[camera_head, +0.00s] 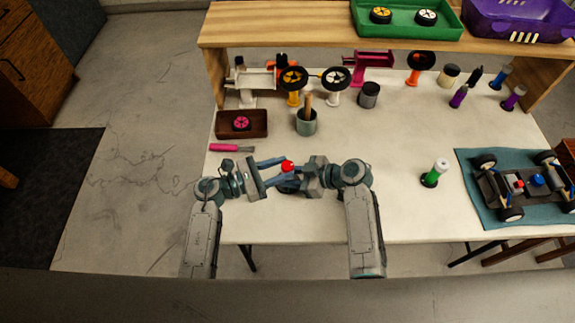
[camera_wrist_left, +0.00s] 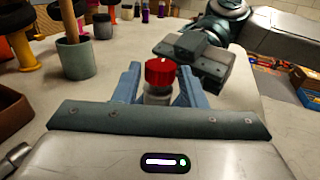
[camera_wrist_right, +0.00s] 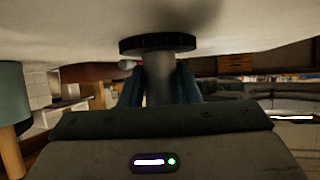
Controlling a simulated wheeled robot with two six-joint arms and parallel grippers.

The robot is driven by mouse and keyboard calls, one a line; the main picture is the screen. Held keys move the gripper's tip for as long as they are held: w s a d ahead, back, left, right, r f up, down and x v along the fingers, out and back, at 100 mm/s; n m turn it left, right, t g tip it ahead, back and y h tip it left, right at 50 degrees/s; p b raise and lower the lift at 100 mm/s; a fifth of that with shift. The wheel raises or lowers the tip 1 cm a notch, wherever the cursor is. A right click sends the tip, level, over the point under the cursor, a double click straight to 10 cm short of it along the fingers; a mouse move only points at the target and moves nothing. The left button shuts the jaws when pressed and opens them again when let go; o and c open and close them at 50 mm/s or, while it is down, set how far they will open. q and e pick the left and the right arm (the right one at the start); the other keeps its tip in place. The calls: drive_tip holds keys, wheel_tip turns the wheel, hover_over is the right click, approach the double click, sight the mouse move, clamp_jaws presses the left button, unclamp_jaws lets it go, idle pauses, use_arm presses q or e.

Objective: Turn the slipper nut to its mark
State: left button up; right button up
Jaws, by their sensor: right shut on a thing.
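A red round cap (camera_head: 287,166), seemingly the slipper nut, stands near the table's front edge. In the left wrist view the red cap (camera_wrist_left: 160,72) sits on a short grey body. My left gripper (camera_head: 276,170) is open, its blue fingers on either side of the cap and body with small gaps. My right gripper (camera_wrist_right: 158,85) is shut on a grey post (camera_wrist_right: 158,82) with a wide dark disc, which is on the tabletop side in its upside-down view. The post appears to be the lower part of the red-capped piece. I cannot make out a mark.
The car chassis (camera_head: 495,191) lies on a teal mat (camera_head: 473,212) at the right. A pink-handled tool (camera_head: 230,148), brown tray (camera_head: 258,131) and grey cup (camera_head: 306,127) are behind my left gripper.

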use_arm(q)
drive_tip(key=shift+x, duration=1.15)
drive_tip(key=c, duration=0.7)
drive_tip(key=shift+m+g+h, duration=0.3)
drive_tip(key=shift+m+g, duration=0.1)
drive_tip(key=shift+g, duration=0.2)
drive_tip(key=m+g, duration=0.2)
drive_tip(key=g, duration=0.1)
drive_tip(key=m+g, duration=0.1)
drive_tip(key=g, duration=0.2)
drive_tip(key=shift+w+m+h, duration=0.1)
drive_tip(key=shift+m+h, duration=0.3)
drive_tip(key=shift+m+g+y, duration=0.35)
drive_tip(key=shift+m+g, duration=0.75)
drive_tip(key=shift+g, duration=0.55)
drive_tip(key=shift+m+g+y, duration=0.35)
drive_tip(key=shift+m+g, duration=0.75)
drive_tip(key=shift+g, duration=0.85)
